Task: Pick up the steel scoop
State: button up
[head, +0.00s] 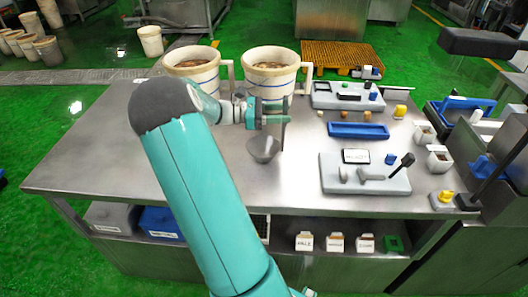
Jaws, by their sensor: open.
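The steel scoop (263,149) is a grey bowl on the metal table near its middle, and a dark upright handle seems to rise from its right side. My gripper (278,112) is open at the scoop's handle, just above the bowl. The handle appears to be between or right beside the fingers; I cannot tell which at this size. My teal arm comes from the lower middle of the view and covers part of the table to the left of the scoop.
Two white buckets (271,79) with brown contents stand behind the gripper. A blue tray (358,131) and a grey board with small parts (340,180) lie to the right. The table (95,165) is bare on the left.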

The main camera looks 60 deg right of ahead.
jog(key=shift+x, duration=1.25)
jog(key=shift+c, duration=0.5)
grip_shut()
jog(key=shift+r, duration=0.1)
